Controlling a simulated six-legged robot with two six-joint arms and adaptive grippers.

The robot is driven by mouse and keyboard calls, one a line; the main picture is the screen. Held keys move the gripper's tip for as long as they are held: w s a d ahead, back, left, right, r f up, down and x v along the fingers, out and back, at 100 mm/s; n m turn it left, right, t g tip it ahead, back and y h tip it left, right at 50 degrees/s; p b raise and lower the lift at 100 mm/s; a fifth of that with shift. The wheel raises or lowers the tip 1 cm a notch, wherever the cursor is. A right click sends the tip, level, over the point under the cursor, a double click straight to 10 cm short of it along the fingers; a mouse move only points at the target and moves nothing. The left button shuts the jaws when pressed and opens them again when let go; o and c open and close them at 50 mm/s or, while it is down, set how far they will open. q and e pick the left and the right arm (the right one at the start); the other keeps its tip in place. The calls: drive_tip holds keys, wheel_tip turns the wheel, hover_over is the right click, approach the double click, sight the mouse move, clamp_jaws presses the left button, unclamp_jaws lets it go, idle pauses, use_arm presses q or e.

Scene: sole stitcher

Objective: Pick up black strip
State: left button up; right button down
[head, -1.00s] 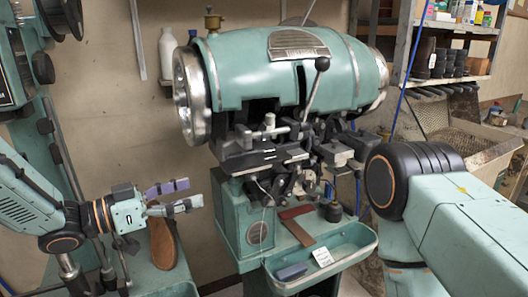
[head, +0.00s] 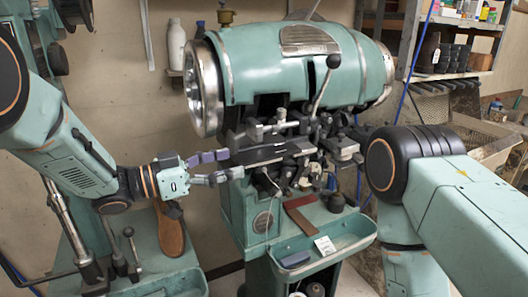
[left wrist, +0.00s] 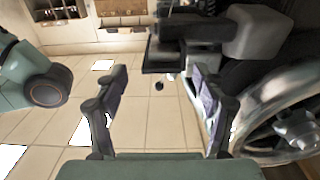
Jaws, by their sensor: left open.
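A flat black strip (head: 265,155) lies level at the front of the green stitching machine (head: 290,75), below its drum. I take this to be the task's strip. In the left wrist view a dark flat piece (left wrist: 165,58) shows ahead between the fingertips; I cannot tell if it is the same strip. My left gripper (head: 233,164) is open and empty, its fingers pointing right, close to the strip's left end. It also shows in the left wrist view (left wrist: 160,74). I cannot tell whether it touches the strip. My right gripper is not in view.
The silver handwheel (left wrist: 290,130) is close at right in the left wrist view.

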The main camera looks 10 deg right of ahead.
use_arm(q)
drive_tip(key=shift+w+d+f, duration=0.15)
drive_tip(key=shift+w+d, duration=0.05)
drive_tip(key=shift+d, duration=0.4)
drive_tip(key=shift+w+d, duration=0.1)
drive_tip(key=shift+d, duration=0.05)
drive_tip(key=shift+c, duration=0.7)
drive_tip(key=shift+v, duration=0.8)
drive_tip(key=c, duration=0.6)
drive_tip(key=shift+w+d, duration=0.1)
drive_tip(key=shift+d, duration=0.4)
drive_tip(key=c, duration=0.4)
drive_tip(key=shift+a, duration=0.2)
drive_tip(key=shift+c, duration=0.4)
